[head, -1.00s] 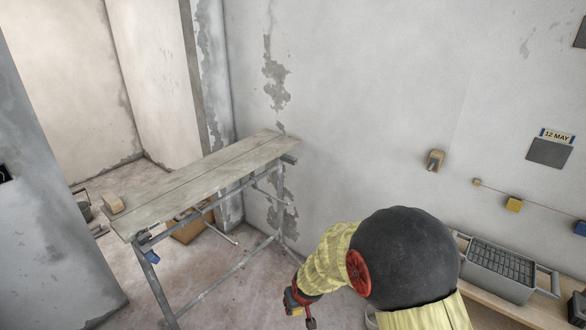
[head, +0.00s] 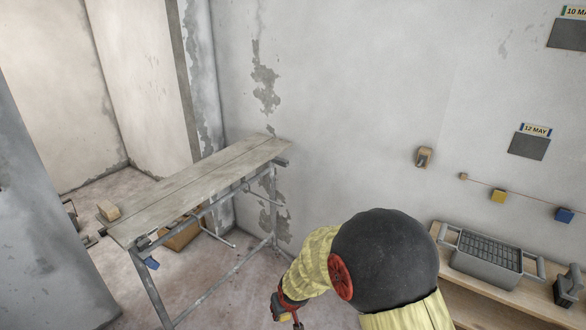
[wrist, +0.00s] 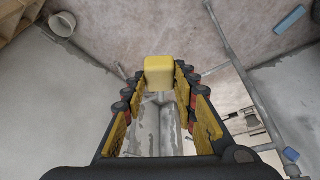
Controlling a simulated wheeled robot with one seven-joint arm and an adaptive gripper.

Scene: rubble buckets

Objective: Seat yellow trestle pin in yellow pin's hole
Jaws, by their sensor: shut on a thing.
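My gripper (wrist: 157,95) is shut on a yellow block-like piece, the yellow trestle pin (wrist: 158,75), which sits between the fingertips in the wrist view. Grey rounded shapes show between the fingers below it; I cannot tell what they are. In the head view my gripper (head: 287,315) is low at the bottom edge, partly cut off, to the right of the trestle (head: 225,285). The trestle stands under a plank top (head: 195,190) near the wall. A blue piece (head: 151,263) is on its near left leg. I cannot make out the yellow pin's hole.
A wooden bench (head: 455,290) at the right carries a grey bucket-like container (head: 487,260). A grey wall (head: 35,230) stands close at the left. Open floor (head: 225,300) lies beneath the trestle. A white round vessel (wrist: 62,23) shows in the wrist view.

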